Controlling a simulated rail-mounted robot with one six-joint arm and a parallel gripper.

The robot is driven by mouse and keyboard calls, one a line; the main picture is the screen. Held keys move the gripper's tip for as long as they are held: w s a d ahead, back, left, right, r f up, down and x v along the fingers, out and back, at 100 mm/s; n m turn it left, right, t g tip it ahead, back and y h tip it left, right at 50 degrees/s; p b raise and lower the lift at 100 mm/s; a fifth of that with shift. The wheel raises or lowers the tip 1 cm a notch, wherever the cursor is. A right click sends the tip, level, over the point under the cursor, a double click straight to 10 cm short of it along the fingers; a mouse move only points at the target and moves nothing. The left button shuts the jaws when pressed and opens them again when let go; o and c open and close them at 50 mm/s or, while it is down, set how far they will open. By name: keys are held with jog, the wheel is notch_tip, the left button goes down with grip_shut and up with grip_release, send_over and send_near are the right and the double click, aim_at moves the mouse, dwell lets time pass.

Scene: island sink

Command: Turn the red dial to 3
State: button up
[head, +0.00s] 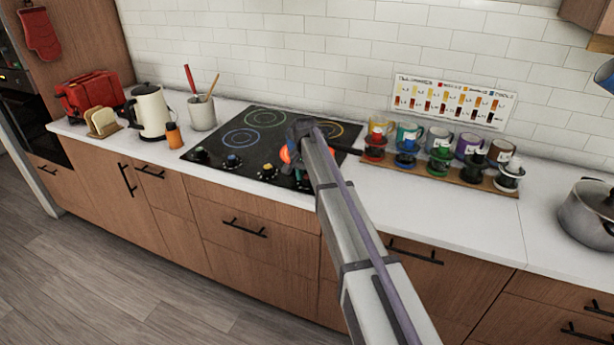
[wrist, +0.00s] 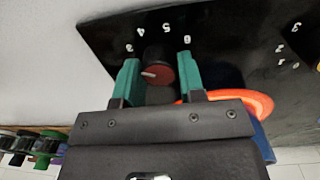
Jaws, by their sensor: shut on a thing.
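The red dial (wrist: 159,76) shows in the wrist view, with a dark body and a red face. A white pointer mark on its face points to the left of the picture. White digits stand on the black panel around its far side. My gripper (wrist: 157,70) has one green finger on each side of the dial and is shut on it. In the head view my arm reaches over the right part of the black cooktop (head: 221,141), and the red dial is hidden there behind my gripper (head: 300,143).
Other dials, such as a yellow-topped one (head: 233,161), line the cooktop's front edge. An orange-red ring (wrist: 243,98) lies close to my right finger in the wrist view. A wooden rack (head: 440,179) of coloured cups stands right of the cooktop. A pot (head: 587,214) stands farther right.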

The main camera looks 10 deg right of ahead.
aim_at(306, 176)
jog(key=shift+m, duration=0.3)
jog(key=o, duration=0.9)
jog(key=r+p, duration=1.1)
jog(key=shift+w+a, duration=0.1)
jog(key=shift+a, duration=0.1)
jog(key=shift+f, duration=0.15)
jog(key=s+n, duration=0.2)
jog(key=s, duration=1)
jog(key=s+n, duration=0.3)
jog(key=s, duration=0.9)
jog(key=s+n+b, duration=0.1)
jog(key=s+n, duration=0.1)
jog(key=s, duration=1.1)
jog(key=shift+d+f+n, duration=0.3)
jog(key=shift+f, duration=0.1)
